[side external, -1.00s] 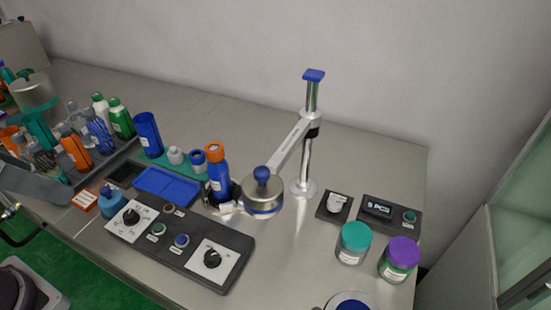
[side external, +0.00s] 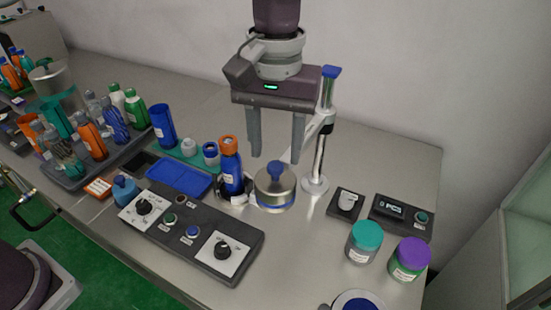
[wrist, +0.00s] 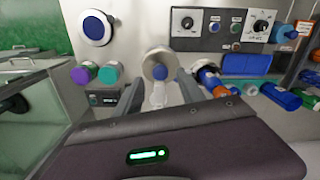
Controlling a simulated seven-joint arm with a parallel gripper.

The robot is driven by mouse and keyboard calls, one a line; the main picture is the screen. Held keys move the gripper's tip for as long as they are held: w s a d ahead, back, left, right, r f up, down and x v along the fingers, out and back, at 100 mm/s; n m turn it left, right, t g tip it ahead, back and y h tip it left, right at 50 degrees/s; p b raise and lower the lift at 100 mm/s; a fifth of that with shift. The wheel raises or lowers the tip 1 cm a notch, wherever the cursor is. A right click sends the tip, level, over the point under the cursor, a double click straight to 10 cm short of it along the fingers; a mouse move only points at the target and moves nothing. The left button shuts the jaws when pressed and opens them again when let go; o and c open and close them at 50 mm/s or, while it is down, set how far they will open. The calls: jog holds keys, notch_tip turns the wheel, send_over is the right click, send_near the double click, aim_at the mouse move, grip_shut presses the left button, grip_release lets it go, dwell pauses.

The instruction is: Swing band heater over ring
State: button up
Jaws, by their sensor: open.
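The band heater (side external: 275,190) is a silver drum with a blue knob (side external: 275,170) on top, carried by a swing arm on a chrome post (side external: 318,160). It stands just right of the upright blue bottle with an orange cap (side external: 231,165). A pale ring-like collar (side external: 236,198) shows around the bottle's foot, partly hidden; I cannot tell if the heater touches it. My gripper (side external: 276,158) is open and points down, fingertips on either side of the knob and near its height. In the wrist view the heater (wrist: 158,64) lies between the fingers.
A control panel (side external: 190,232) with dials lies in front. Two jars, teal-lidded (side external: 364,242) and purple-lidded (side external: 409,259), stand right, near a small display box (side external: 401,216). A blue tray (side external: 180,177) and several bottles fill the left. The table behind is clear.

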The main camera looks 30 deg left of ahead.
aim_at(276, 164)
notch_tip(276, 164, down, 4)
jog(key=shift+r, duration=0.1)
jog(key=shift+c, duration=0.3)
grip_shut()
jog(key=shift+r, duration=0.1)
dwell(1.1)
